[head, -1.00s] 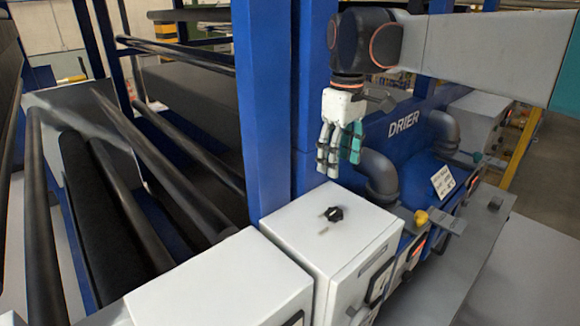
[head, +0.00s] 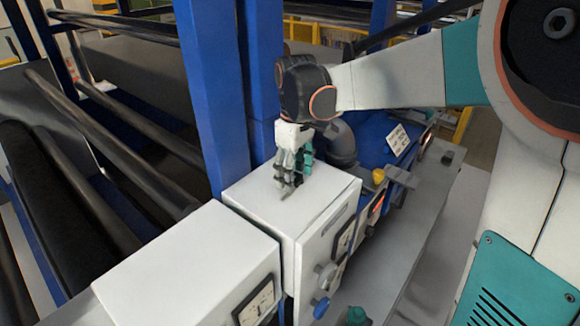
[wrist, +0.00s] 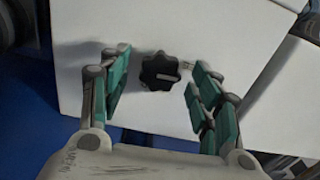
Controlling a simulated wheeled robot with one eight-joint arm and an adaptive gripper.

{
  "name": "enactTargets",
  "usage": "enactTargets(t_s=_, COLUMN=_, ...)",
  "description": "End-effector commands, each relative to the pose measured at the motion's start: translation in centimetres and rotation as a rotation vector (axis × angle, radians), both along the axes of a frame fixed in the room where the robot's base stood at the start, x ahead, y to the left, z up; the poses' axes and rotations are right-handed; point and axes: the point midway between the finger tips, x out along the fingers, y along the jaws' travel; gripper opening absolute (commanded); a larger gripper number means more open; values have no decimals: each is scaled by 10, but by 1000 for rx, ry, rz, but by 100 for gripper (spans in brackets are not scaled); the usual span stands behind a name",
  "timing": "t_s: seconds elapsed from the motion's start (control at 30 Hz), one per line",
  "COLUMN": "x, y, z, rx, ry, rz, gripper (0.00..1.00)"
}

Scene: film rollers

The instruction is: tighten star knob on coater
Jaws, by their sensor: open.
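The black star knob (wrist: 160,71) sits on the white top of the coater cabinet (head: 315,195). In the wrist view it lies between and a little beyond my gripper's two open, teal-padded fingers, with a gap on each side. In the head view my gripper (head: 288,184) points down over the cabinet top and hides the knob. In the wrist view my gripper (wrist: 157,90) is open and empty. I cannot tell the exact height of the fingertips above the knob.
A second white cabinet (head: 190,270) stands in front at the left. A blue post (head: 212,90) rises close behind the knob's cabinet. Dark rollers (head: 95,165) lie to the left.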

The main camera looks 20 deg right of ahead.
Motion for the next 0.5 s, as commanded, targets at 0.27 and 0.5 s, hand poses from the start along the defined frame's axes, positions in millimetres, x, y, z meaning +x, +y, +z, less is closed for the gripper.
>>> enactTargets(t_s=0.27, x=0, y=0, z=0, rx=0, ry=0, rz=0, gripper=48)
enactTargets(t_s=0.5, x=0, y=0, z=0, rx=0, ry=0, rz=0, gripper=13)
